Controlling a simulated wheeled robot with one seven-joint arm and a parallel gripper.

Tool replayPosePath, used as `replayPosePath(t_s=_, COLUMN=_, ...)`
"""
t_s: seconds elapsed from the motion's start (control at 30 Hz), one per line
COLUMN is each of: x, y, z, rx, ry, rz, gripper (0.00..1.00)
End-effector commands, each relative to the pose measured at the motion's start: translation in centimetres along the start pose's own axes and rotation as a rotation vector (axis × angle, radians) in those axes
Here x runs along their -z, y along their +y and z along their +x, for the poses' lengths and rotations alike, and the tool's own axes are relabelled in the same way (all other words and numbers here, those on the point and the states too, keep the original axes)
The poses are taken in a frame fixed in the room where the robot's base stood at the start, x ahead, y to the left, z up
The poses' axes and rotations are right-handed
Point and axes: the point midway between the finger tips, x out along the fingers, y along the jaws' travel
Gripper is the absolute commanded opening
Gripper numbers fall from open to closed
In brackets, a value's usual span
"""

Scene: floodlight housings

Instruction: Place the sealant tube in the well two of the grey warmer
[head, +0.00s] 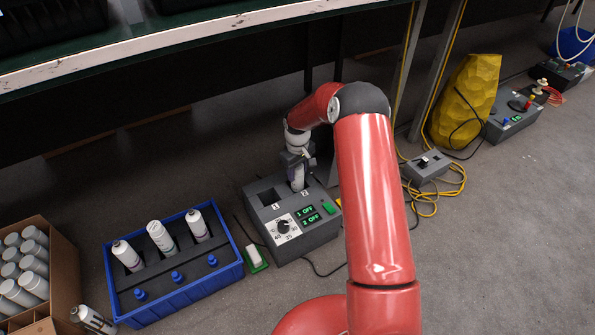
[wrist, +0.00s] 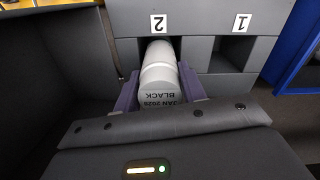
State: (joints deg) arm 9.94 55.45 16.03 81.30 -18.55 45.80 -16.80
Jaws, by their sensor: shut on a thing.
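The grey warmer (head: 315,232) stands on the floor in the middle of the head view, with wells marked 1 and 2, a dial and a display reading 1 OFF and 2 OFF. My gripper (wrist: 160,92) is shut on the sealant tube (wrist: 160,75), a pale cylinder lettered BLACK and JAN 2028. The tube lines up with well two (wrist: 157,42), and its far end appears to be in the opening. How deep it sits is hidden. Well one (wrist: 235,52) is empty. In the head view my gripper (head: 298,180) is over well two.
A blue crate (head: 240,270) holding several white tubes and blue-capped items stands left of the warmer. A cardboard box (head: 68,262) of tubes is at far left. A green-based white switch (head: 254,257) lies beside the warmer. Yellow cable (head: 440,205) lies to the right.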

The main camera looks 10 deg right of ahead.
Motion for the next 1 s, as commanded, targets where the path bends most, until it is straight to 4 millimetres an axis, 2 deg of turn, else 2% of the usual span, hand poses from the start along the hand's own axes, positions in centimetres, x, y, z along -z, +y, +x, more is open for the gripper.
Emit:
replayPosePath(t_s=0.17, x=0.0, y=0.0, z=0.2, rx=0.000, ry=0.001, rz=0.000, gripper=0.00)
replayPosePath(t_s=0.2, x=0.0, y=0.0, z=0.3, rx=0.000, ry=0.000, rz=0.000, gripper=0.43)
replayPosePath(t_s=0.37, x=0.0, y=0.0, z=0.2, rx=0.000, ry=-0.001, rz=0.000, gripper=0.63)
replayPosePath(t_s=0.6, x=0.0, y=0.0, z=0.2, rx=0.000, ry=0.000, rz=0.000, gripper=0.63)
replayPosePath(t_s=0.73, x=0.0, y=0.0, z=-0.6, rx=-0.001, ry=0.001, rz=0.000, gripper=0.63)
replayPosePath(t_s=0.87, x=0.0, y=0.1, z=-2.8, rx=-0.002, ry=0.002, rz=0.001, gripper=0.63)
replayPosePath(t_s=1.0, x=0.1, y=0.1, z=-6.0, rx=-0.002, ry=0.003, rz=0.001, gripper=0.63)
